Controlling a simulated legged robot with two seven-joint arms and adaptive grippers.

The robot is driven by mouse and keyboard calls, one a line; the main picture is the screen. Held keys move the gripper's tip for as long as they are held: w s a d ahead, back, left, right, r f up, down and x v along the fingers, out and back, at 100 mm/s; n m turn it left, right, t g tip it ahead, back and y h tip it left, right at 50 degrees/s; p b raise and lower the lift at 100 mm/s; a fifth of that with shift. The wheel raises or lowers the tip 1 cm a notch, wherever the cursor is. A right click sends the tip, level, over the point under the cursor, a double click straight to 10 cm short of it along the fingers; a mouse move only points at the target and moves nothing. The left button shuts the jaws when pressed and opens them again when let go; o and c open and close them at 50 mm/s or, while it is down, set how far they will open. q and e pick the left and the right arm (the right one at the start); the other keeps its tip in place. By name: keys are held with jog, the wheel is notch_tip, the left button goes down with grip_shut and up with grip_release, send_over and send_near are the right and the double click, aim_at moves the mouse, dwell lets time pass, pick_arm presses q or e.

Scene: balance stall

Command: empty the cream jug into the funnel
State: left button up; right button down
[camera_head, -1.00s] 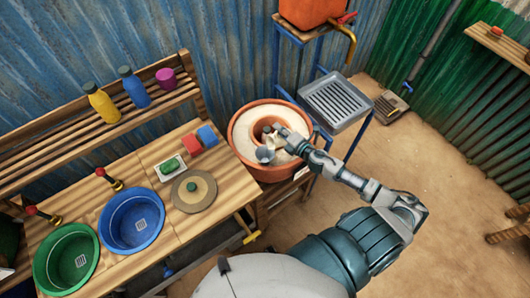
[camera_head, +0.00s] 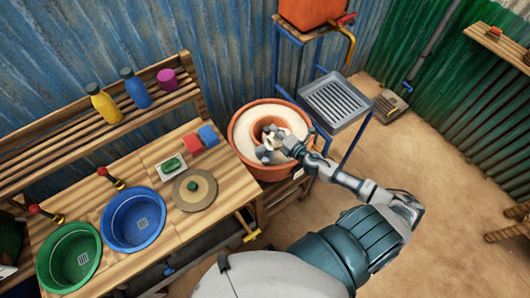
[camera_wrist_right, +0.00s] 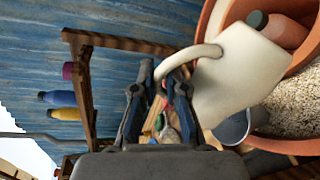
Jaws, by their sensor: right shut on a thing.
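My right gripper (camera_head: 284,146) is over the near side of a round terracotta pot. It is shut on the handle of the cream jug (camera_wrist_right: 240,75), which fills the upper right of the right wrist view; there the fingertips (camera_wrist_right: 174,84) close on the curved handle. In the head view the jug (camera_head: 272,137) is small and partly covered by the gripper, so its exact tilt and contents cannot be told. A grey round cup-like piece (camera_wrist_right: 233,128), likely the funnel, shows beside the jug, partly hidden by it. My left gripper is out of view.
The terracotta pot (camera_head: 237,119) holds a pale grainy fill (camera_wrist_right: 294,108) around its centre. Left of it is a wooden bench with a blue basin (camera_head: 110,222) and a green basin (camera_head: 48,260). A metal drip tray (camera_head: 340,95) stands to the right.

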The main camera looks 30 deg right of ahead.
jog(key=shift+s+a+r+n+h+p, duration=0.1)
jog(key=shift+a+r+n+h+p, duration=0.1)
jog(key=shift+a+n+p, duration=0.5)
jog(key=shift+a+r+n+h+p, duration=0.1)
jog(key=shift+a+r+n+p, duration=0.1)
jog(key=shift+a+n+p, duration=0.4)
dwell(0.6)
jog(key=shift+a+r+p, duration=0.1)
jog(key=shift+p, duration=0.35)
jog(key=shift+s+a+n+h+p, duration=0.1)
jog(key=shift+a+n+h+p, duration=0.2)
jog(key=shift+a+n+p, duration=0.4)
jog(key=shift+a+n, duration=0.25)
jog(key=shift+n, duration=0.05)
